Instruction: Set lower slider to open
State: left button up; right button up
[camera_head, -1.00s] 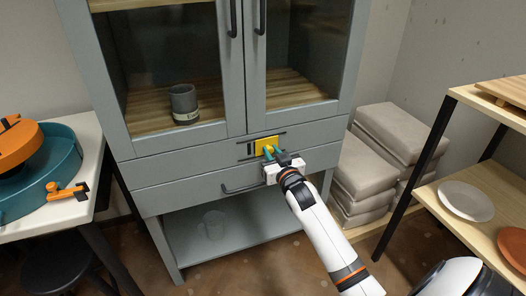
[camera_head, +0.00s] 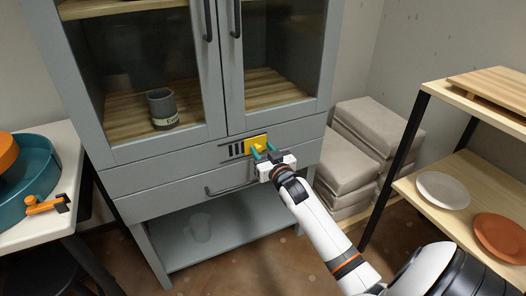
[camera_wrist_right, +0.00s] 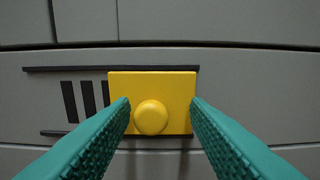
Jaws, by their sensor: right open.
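The lower slider is a yellow plate (camera_head: 264,138) with a round knob (camera_wrist_right: 151,117), on the grey cabinet's front below the glass doors. It sits at the right end of its dark track (camera_wrist_right: 60,69). Several dark slots (camera_wrist_right: 69,101) show uncovered to its left. My right gripper (camera_head: 265,151) is open in front of the plate. In the right wrist view its teal fingers (camera_wrist_right: 160,104) stand either side of the knob, with gaps visible on both sides. The left gripper is not in view.
A drawer with a dark handle (camera_head: 222,190) is just below the slider. A grey cup (camera_head: 162,108) stands behind the glass. Stacked grey bags (camera_head: 376,125) and a wooden shelf with plates (camera_head: 442,190) are to the right. A table with a teal basin (camera_head: 30,185) is left.

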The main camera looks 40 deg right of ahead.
jog(key=shift+s, duration=0.1)
pick_arm(q)
jog(key=p, duration=0.2)
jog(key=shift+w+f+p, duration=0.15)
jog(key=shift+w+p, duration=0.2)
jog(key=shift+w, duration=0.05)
pick_arm(e)
jog(key=v, duration=1.1)
jog(key=shift+s, duration=0.4)
